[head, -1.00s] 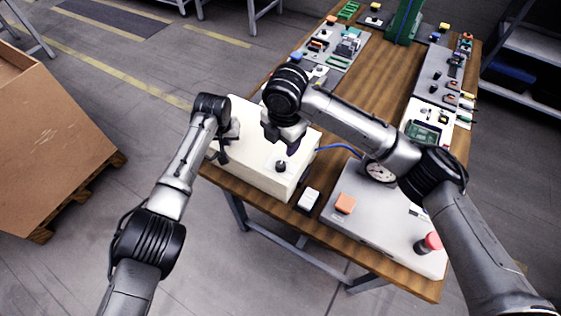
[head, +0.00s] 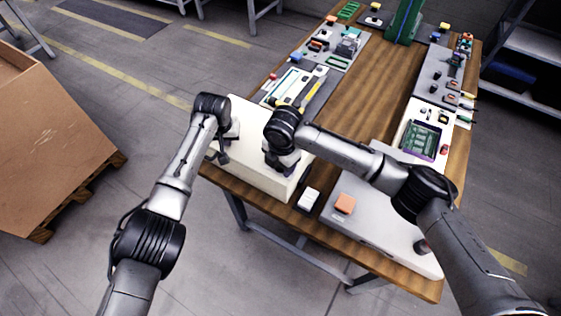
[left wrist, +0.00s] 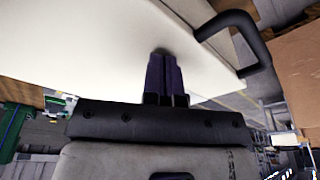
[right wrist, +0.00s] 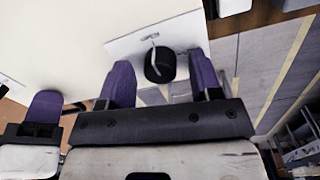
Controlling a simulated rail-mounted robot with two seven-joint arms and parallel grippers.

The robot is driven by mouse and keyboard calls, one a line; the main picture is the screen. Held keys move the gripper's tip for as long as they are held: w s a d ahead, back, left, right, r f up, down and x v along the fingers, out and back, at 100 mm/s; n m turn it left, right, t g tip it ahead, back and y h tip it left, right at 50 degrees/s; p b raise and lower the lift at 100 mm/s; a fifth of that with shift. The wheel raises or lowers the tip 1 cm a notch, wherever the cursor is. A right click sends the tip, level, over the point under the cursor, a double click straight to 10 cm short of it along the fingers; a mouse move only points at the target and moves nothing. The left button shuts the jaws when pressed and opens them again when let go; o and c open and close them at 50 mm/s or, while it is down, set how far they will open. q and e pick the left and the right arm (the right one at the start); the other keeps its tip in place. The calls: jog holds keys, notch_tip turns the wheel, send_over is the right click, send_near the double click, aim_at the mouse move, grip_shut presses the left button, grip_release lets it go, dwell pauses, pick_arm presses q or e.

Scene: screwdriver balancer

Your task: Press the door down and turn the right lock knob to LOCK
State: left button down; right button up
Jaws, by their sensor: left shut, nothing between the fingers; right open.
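The cream box (head: 232,170) with the door on top stands at the near left end of the workbench. My left gripper (left wrist: 165,72) is shut and empty, its fingertips against the cream surface in the left wrist view, beside a dark handle (left wrist: 240,35). My right gripper (right wrist: 160,82) is open over the right lock knob (right wrist: 160,65), a black round knob with a pale pointer on a white plate. The knob lies between the purple fingers, slightly ahead of them; I cannot tell whether they touch it. In the head view my right gripper (head: 283,168) hides the knob.
A grey panel (head: 365,235) with an orange block (head: 344,203) lies to the right. A small white switch (head: 308,199) sits between box and panel. Boards with parts line both bench sides. A cardboard box (head: 55,140) on a pallet stands at left.

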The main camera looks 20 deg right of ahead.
pick_arm(q)
jog(key=shift+f, duration=0.2)
pick_arm(e)
jog(key=c, duration=0.9)
pick_arm(q)
jog(key=shift+s, duration=0.1)
pick_arm(e)
jog(key=shift+c, duration=0.2)
jog(key=m, duration=0.4)
jog(key=shift+m, duration=0.4)
jog(key=m, duration=0.4)
jog(key=shift+m+h, duration=0.3)
jog(key=m, duration=0.4)
pick_arm(q)
jog(key=shift+s+f, duration=0.1)
pick_arm(e)
jog(key=shift+w+m, duration=0.1)
jog(key=shift+m, duration=2.2)
